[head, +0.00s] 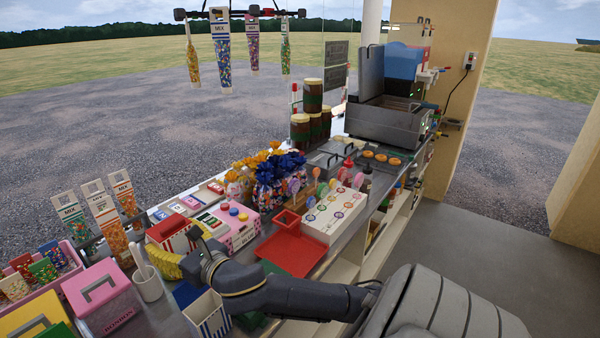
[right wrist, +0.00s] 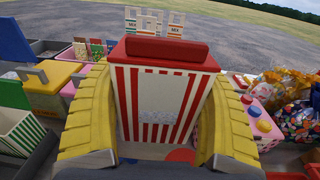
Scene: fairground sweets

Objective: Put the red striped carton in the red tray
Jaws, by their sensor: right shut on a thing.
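The red striped carton (head: 168,231) has a red top and red and white stripes, and sits left of the middle of the counter. My right gripper (head: 183,248) has ribbed yellow fingers and is shut on it. In the right wrist view the carton (right wrist: 163,95) stands upright between the two fingers of the gripper (right wrist: 160,125), one along each side. I cannot tell whether its base touches the counter. The red tray (head: 290,254) lies flat to the right of the gripper, beyond my forearm, and its visible floor is bare. My left gripper is not in view.
A pink box with coloured buttons (head: 240,232) stands close right of the carton. A white lollipop stand (head: 335,215) borders the tray's far right side. A blue striped carton (head: 207,314) and a white cup (head: 148,284) stand nearer me. Candy bags (head: 268,192) stand behind the tray.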

